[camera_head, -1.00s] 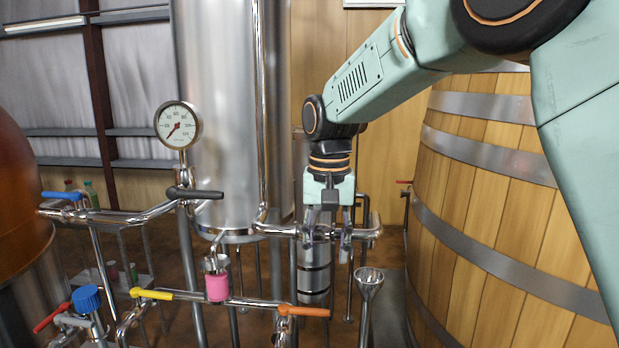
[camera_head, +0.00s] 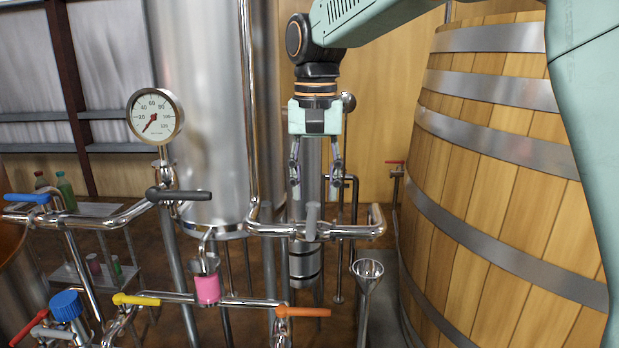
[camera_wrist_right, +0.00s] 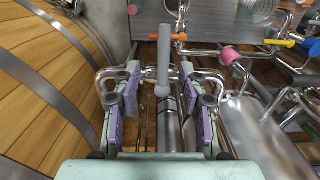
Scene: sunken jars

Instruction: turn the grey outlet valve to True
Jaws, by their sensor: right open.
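The grey outlet valve (camera_head: 312,219) has a short grey handle that stands across a shiny horizontal pipe (camera_head: 350,231), in front of the big steel tank. In the right wrist view the grey handle (camera_wrist_right: 163,48) shows as a long bar reaching away from the pipe, between the finger lines. My right gripper (camera_head: 315,181) points down with its fingers apart, just above the valve, and holds nothing. In the wrist view the open jaws (camera_wrist_right: 160,72) have purple pads on either side of the handle's line; I cannot tell any contact. My left gripper is not in view.
A wooden vat (camera_head: 480,170) stands close on the right.

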